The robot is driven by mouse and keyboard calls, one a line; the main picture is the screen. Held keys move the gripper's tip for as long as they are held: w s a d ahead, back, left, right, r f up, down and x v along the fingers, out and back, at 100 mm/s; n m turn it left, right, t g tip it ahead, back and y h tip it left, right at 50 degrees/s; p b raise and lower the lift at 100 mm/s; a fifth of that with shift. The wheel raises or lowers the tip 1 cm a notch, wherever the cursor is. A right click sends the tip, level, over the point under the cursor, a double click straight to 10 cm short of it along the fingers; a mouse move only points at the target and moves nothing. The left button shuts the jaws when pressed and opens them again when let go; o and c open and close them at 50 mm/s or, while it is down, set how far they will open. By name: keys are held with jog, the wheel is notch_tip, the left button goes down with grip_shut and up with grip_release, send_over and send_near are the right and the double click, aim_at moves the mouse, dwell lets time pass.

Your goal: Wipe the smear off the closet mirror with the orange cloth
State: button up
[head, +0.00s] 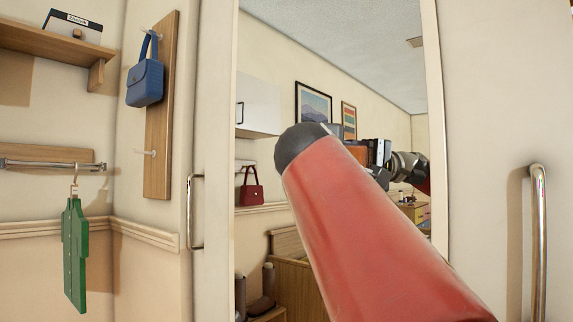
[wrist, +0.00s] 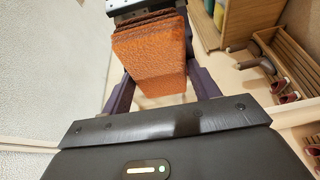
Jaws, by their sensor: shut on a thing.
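The closet mirror (head: 265,130) stands between two white door panels in the head view and reflects the room. I cannot make out a smear on it. My gripper (wrist: 155,72) shows in the wrist view with its purple fingers on either side of the orange cloth (wrist: 150,52), shut on it. In the head view my red arm covers the middle of the mirror and hides most of the gripper. I cannot tell whether the cloth touches the glass.
Metal door handles (head: 196,212) and (head: 539,245) stick out on both sides of the mirror. At left a blue bag (head: 146,82) hangs on a wooden peg board (head: 158,120), and a green garment (head: 75,250) hangs from a rail (head: 50,165) below a shelf (head: 45,45).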

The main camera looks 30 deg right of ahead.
jog(key=shift+w+a+r, duration=0.75)
jog(key=shift+w+a, duration=0.55)
jog(key=shift+w, duration=2.1)
jog(key=shift+w+a+r, duration=0.75)
jog(key=shift+w+a, duration=0.5)
jog(key=shift+w, duration=2.15)
jog(key=s+d+b, duration=0.2)
jog(key=s+d, duration=0.3)
jog(key=s, duration=0.8)
jog(key=shift+s+d, duration=0.15)
jog(key=shift+s, duration=0.15)
jog(key=shift+s+a+b, duration=0.2)
jog(key=shift+s+a, duration=0.15)
jog(key=shift+a, duration=0.6)
jog(key=shift+s+a+b, duration=0.25)
jog(key=shift+s+a, duration=0.05)
jog(key=shift+a, duration=0.6)
jog(key=shift+s+a+b, duration=0.2)
jog(key=shift+s+a, duration=0.15)
jog(key=shift+a, duration=0.6)
jog(key=shift+a, duration=0.15)
jog(key=shift+s+a, duration=0.3)
jog(key=shift+a, duration=0.35)
jog(key=shift+s+a, duration=0.25)
jog(key=shift+a, duration=0.4)
